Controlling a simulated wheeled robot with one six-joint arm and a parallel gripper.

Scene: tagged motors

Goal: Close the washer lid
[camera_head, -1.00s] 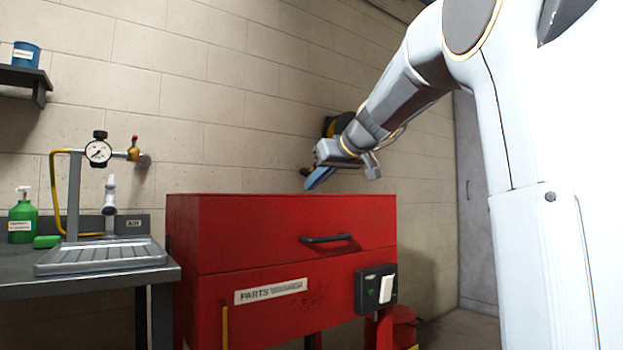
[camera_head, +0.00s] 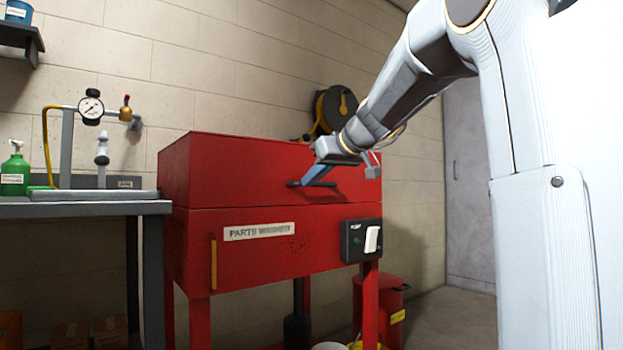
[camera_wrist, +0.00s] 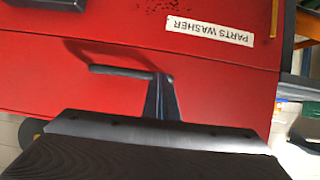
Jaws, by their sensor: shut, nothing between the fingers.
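The red parts washer (camera_head: 255,265) stands against the wall, with its red lid (camera_head: 240,168) lying down on the body and only a thin seam between them. The dark lid handle (camera_head: 326,184) is on the lid's front face; it also shows in the wrist view (camera_wrist: 115,72). My gripper (camera_head: 314,180) is shut and empty, its blue fingers pointing down and left in front of the lid, close to the handle. In the wrist view its fingers (camera_wrist: 161,98) overlap one end of the handle; I cannot tell whether they touch.
A dark bench (camera_head: 90,207) with a green bottle (camera_head: 15,170) and a pressure gauge (camera_head: 91,107) stands to the left. A switch box (camera_head: 357,240) is on the washer's front right. A red can (camera_head: 391,305) stands at right, and a hose reel (camera_head: 337,108) hangs behind.

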